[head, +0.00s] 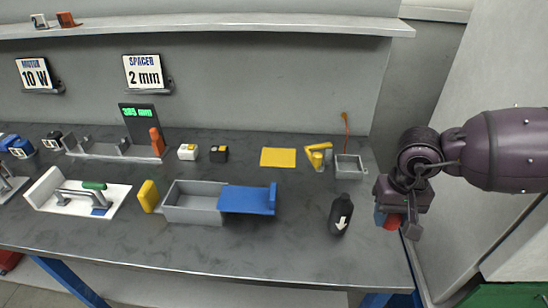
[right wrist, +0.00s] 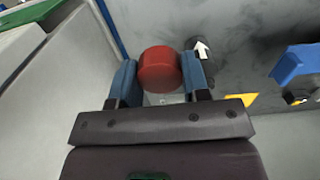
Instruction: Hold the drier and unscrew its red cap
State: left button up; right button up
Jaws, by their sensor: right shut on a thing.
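The drier (head: 340,216) is a dark cylinder with a white arrow, at the right front of the table, without a cap on it. It also shows in the right wrist view (right wrist: 205,62), partly hidden behind a finger. My right gripper (head: 393,222) is past the table's right edge, to the right of the drier. It is shut on the red cap (right wrist: 159,68), which sits between its blue fingertips, apart from the drier. The cap shows in the head view too (head: 392,222), partly covered by the gripper. My left gripper is not in view.
A grey box with a blue lid (head: 247,200) stands left of the drier. A small grey tray (head: 350,172) and a yellow part (head: 318,155) lie behind it. A yellow sheet (head: 278,157) lies farther left. The table between the box and the drier is clear.

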aim_at(341, 210)
jog(key=i+j+u, duration=0.1)
jog(key=j, duration=0.3)
jog(key=i+j+u, duration=0.1)
jog(key=j, duration=0.25)
jog(key=i+j+u, duration=0.15)
jog(key=j, duration=0.25)
jog(key=i+j+u, duration=0.1)
jog(key=j, duration=0.25)
